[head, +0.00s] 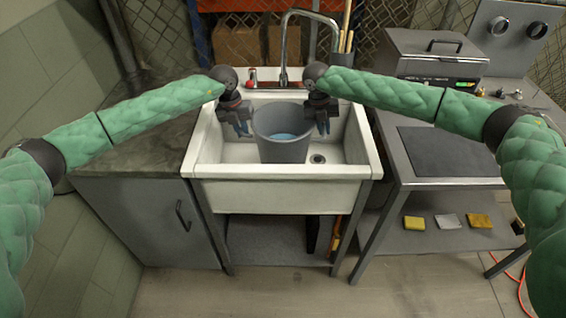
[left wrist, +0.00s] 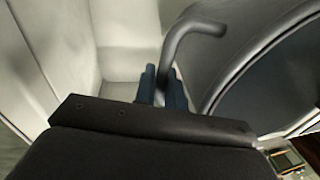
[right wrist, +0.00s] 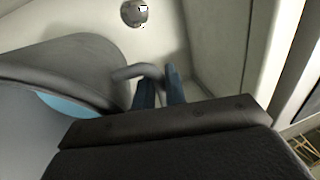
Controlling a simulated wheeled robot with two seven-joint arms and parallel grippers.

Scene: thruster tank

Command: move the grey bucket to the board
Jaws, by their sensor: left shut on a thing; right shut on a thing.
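The grey bucket (head: 281,148) stands upright in the white sink, with blue water (head: 283,136) inside. My left gripper (head: 241,130) is at the bucket's left side, shut on its left handle (left wrist: 183,45). My right gripper (head: 322,127) is at the right side, shut on its right handle (right wrist: 140,72). The bucket's grey wall also shows in the left wrist view (left wrist: 262,75) and in the right wrist view (right wrist: 50,75). The board is the dark flat panel (head: 450,152) on the metal bench right of the sink.
The white sink (head: 280,195) surrounds the bucket, and its rim is higher than the basin floor. A tap (head: 284,60) arches behind. A metal machine (head: 430,58) stands behind the board. Sponges (head: 414,223) lie on the shelf below. The board's top is clear.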

